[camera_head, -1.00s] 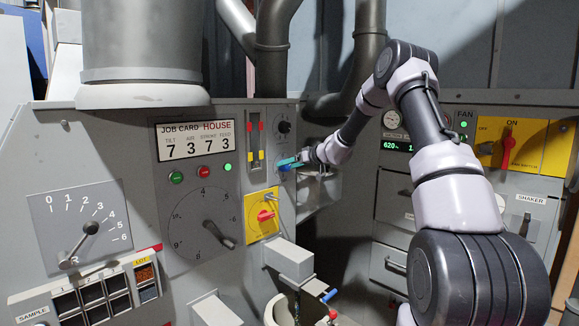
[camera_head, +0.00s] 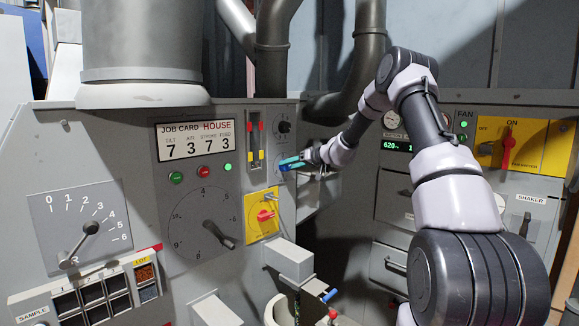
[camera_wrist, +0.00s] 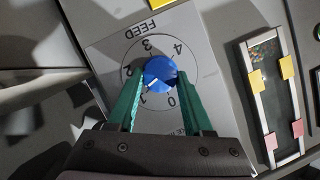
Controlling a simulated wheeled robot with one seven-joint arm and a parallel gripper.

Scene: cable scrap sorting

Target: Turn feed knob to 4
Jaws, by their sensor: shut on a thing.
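The feed knob (camera_wrist: 160,73) is a round blue knob on a grey plate (camera_wrist: 105,55) marked FEED, with a ring of numbers in the wrist view. A white mark shows on the knob's lower left, toward the 1; its exact reading is hard to tell. The 4 is at the upper right of the ring. My gripper (camera_wrist: 160,84) has its teal fingers on either side of the knob, shut on it. In the head view my gripper (camera_head: 288,163) is at the panel and mostly hides the knob.
A black knob (camera_head: 284,127) sits just above my gripper, and a sight gauge with red and yellow markers (camera_head: 256,142) is to its left. A yellow plate with a red switch (camera_head: 265,216) lies below. The job card display (camera_head: 197,140) reads 7 3 7 3.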

